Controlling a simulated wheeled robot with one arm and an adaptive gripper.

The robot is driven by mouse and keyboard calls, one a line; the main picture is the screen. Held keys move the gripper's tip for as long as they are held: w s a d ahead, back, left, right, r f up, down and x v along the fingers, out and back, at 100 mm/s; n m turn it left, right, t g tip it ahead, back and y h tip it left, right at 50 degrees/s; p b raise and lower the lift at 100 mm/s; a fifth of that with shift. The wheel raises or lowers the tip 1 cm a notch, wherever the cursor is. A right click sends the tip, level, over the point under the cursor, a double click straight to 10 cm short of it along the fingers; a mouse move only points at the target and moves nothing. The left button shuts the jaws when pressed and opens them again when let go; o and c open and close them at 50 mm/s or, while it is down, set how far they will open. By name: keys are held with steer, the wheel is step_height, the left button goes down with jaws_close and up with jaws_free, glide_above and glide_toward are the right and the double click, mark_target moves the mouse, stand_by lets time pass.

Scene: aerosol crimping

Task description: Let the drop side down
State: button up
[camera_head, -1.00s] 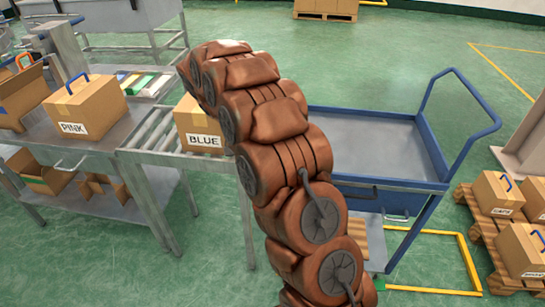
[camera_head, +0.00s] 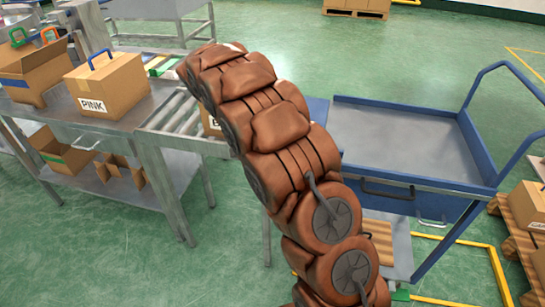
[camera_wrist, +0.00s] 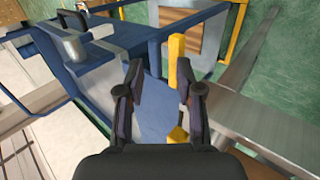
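A blue cart (camera_head: 400,112) with a grey bed stands right of my arm in the head view. Its near blue wall (camera_head: 450,203) carries a dark handle (camera_head: 388,190). The cart's left end is mostly hidden behind my arm, with a small blue part (camera_head: 318,108) showing there. I cannot tell which wall is the drop side. In the wrist view, my gripper (camera_wrist: 160,75) is open, fingers apart, over a blue panel (camera_wrist: 155,108). A yellow bar (camera_wrist: 176,58) runs close to the right finger; whether they touch is unclear. The head view hides my gripper behind my arm.
Left of the cart are a roller table (camera_head: 178,118) and a workbench (camera_head: 125,124) holding the PINK box (camera_head: 105,84). Another box, its label partly covered, is behind my arm. Pallet boxes (camera_head: 528,208) stand at the right. Green floor is clear beyond the cart.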

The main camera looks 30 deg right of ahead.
steer(key=shift+a+r, duration=0.1)
stand_by(0.3)
steer(key=v, duration=0.7)
stand_by(0.3)
steer(key=shift+w, duration=0.1)
stand_by(0.4)
